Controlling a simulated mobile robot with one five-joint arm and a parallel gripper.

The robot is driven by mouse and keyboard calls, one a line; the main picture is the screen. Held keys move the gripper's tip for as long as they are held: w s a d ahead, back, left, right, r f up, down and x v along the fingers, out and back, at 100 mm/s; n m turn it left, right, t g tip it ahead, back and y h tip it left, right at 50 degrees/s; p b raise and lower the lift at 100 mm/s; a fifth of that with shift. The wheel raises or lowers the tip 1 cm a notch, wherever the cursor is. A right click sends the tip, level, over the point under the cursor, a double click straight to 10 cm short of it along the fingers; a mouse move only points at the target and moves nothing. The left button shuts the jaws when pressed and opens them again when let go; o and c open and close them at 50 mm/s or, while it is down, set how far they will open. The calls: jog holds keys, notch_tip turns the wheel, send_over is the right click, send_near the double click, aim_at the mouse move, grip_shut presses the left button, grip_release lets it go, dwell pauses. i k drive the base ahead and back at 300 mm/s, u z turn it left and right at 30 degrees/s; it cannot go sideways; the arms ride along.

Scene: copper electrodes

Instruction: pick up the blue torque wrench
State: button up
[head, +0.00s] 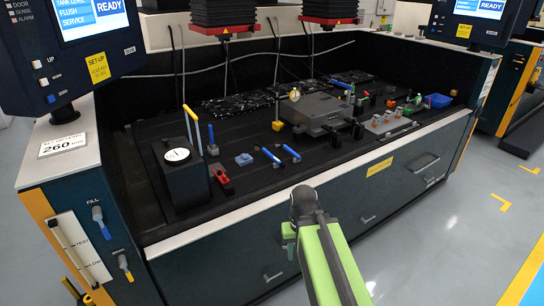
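Two slim blue-handled tools lie side by side on the black machine bed, the left one (270,156) and the right one (291,152). Each has dark ends, and I cannot tell which one is the torque wrench. Another blue-handled tool (211,135) stands upright beside the black block with the round dial. My green arm rises from the bottom edge to a black joint in front of the machine's front panel, short of the tools. A small green part hangs below that joint. The fingers of my gripper do not show.
The black block with a dial (178,157) stands at the left. A red clamp (222,179) and small blue block (243,159) are near the tools. A grey box (322,112) sits behind right; a blue bin (438,101) is far right. The machine's front rim (330,180) lies before them.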

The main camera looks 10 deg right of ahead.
aim_at(257, 145)
jog(key=u, duration=0.2)
jog(key=i, duration=0.9)
jog(key=u, duration=2.35)
jog(key=k, duration=1.15)
jog(key=z, duration=1.1)
jog(key=i, duration=1)
